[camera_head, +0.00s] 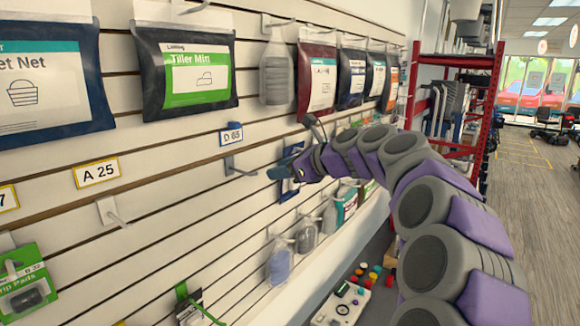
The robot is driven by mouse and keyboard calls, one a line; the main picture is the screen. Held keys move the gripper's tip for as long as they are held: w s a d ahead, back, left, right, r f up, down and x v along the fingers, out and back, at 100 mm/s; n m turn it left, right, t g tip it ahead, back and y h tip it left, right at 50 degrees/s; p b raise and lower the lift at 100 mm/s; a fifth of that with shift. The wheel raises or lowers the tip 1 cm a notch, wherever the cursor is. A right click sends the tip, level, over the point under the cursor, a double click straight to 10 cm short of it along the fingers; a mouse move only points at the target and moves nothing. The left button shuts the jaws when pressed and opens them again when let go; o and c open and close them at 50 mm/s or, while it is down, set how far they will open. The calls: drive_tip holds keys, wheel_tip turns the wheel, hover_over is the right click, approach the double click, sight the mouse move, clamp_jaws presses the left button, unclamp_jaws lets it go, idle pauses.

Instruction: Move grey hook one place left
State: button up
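A grey hook (238,168) sticks out of the white slatwall just below the blue-framed D 65 tag (231,135). It is empty. A paler, whitish hook (112,212) sits to its left, below the yellow-framed A 25 tag (97,172), also empty. My purple and grey arm comes in from the lower right. My gripper (277,173) is at its far end, just right of the grey hook in the picture. Whether it touches the hook, and whether its fingers are open, is too small to tell.
Pouches hang above, among them a green-labelled Tiller Mitt (186,65) and a dark red pouch (316,75). A grey bottle (277,72) hangs between them. Below hang a green Grip Pads pack (24,286) and several bottles.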

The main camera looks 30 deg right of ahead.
sight(253, 175)
drive_tip(key=x, duration=0.3)
drive_tip(key=a+x, duration=0.1)
drive_tip(key=x, duration=0.1)
drive_tip(key=a+x, duration=0.1)
drive_tip(key=x, duration=0.2)
drive_tip(key=shift+a, duration=0.1)
drive_tip(key=shift+w+a+f, duration=0.1)
drive_tip(key=shift+w+a, duration=0.2)
drive_tip(key=shift+w, duration=0.15)
drive_tip(key=d, duration=0.2)
drive_tip(key=shift+d+f, duration=0.1)
drive_tip(key=shift+d, duration=0.35)
drive_tip(key=shift+c, duration=1)
drive_tip(key=shift+a, duration=1.25)
clamp_jaws()
drive_tip(key=shift+w+d, duration=0.1)
drive_tip(key=shift+d, duration=0.45)
drive_tip(key=shift+a, duration=0.1)
